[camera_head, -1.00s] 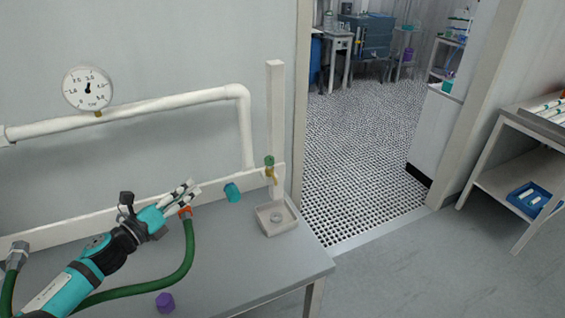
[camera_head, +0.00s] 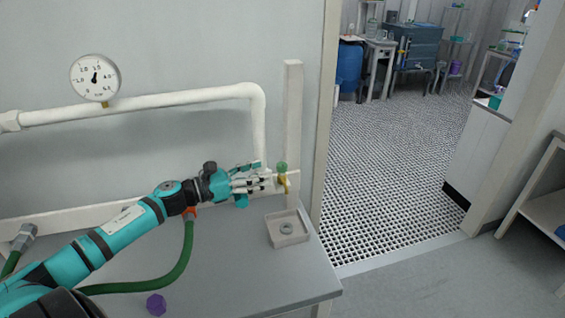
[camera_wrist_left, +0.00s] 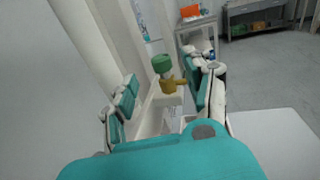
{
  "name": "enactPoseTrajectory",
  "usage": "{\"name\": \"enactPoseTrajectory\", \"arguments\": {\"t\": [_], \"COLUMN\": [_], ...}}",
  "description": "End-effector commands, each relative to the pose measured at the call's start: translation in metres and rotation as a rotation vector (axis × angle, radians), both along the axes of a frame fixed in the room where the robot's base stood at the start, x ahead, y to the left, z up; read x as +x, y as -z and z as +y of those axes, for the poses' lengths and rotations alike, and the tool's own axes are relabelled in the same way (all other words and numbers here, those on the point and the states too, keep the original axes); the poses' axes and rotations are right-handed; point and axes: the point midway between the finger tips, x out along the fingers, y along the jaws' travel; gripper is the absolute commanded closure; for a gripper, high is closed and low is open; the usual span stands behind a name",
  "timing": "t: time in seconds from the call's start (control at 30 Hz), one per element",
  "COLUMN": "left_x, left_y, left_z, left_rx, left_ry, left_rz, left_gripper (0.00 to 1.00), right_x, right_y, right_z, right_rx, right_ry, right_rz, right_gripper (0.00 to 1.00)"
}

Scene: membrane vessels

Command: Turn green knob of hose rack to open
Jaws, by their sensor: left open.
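The green knob (camera_head: 281,167) sits on top of a small brass tap on the right end of the white hose rack rail (camera_head: 62,222). My left gripper (camera_head: 268,183) is open, and its fingertips are just left of the tap in the head view. In the left wrist view the green knob (camera_wrist_left: 162,63) and the brass tap body (camera_wrist_left: 172,87) appear between the two spread fingers of the left gripper (camera_wrist_left: 163,95), a little beyond them. I cannot tell whether a finger touches the tap. My right gripper is not in view.
A small square basin (camera_head: 288,229) stands on the grey table below the tap. A white post (camera_head: 293,120) rises behind it. A pipe with a pressure gauge (camera_head: 95,77) runs along the wall. A green hose (camera_head: 180,262) hangs under my arm. A purple object (camera_head: 156,304) lies in front.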

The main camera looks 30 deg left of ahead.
Motion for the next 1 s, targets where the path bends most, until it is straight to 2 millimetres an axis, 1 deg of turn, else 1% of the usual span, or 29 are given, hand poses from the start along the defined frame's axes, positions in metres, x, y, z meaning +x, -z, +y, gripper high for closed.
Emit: {"name": "enactPoseTrajectory", "arguments": {"t": [0.03,0.13,0.27,0.4,0.6,0.87,0.97,1.0], "left_x": [0.008,0.023,0.039,0.053,0.062,0.062,0.062,0.062], "left_y": [-0.005,-0.005,-0.005,-0.003,0.0,0.0,0.0,0.0], "left_z": [-0.005,-0.012,-0.022,-0.029,-0.035,-0.036,-0.035,-0.035], "left_rx": [0.0,-0.001,-0.001,-0.002,0.0,0.0,0.0,0.0], "left_ry": [0.002,0.0,0.002,-0.001,0.0,0.001,0.001,0.001], "left_rz": [-0.004,-0.004,-0.003,-0.001,0.0,0.001,0.001,0.0], "left_gripper": [0.49,0.49,0.49,0.49,0.49,0.49,0.6,0.66], "right_x": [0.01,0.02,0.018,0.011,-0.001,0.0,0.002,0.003], "right_y": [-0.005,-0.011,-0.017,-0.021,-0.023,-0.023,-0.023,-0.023], "right_z": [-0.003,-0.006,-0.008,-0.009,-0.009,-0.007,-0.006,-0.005], "right_rx": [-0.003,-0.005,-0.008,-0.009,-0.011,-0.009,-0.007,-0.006], "right_ry": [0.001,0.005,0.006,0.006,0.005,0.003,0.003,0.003], "right_rz": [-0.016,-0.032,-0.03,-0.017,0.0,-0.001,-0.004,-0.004], "right_gripper": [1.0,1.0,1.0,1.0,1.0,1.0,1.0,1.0]}}
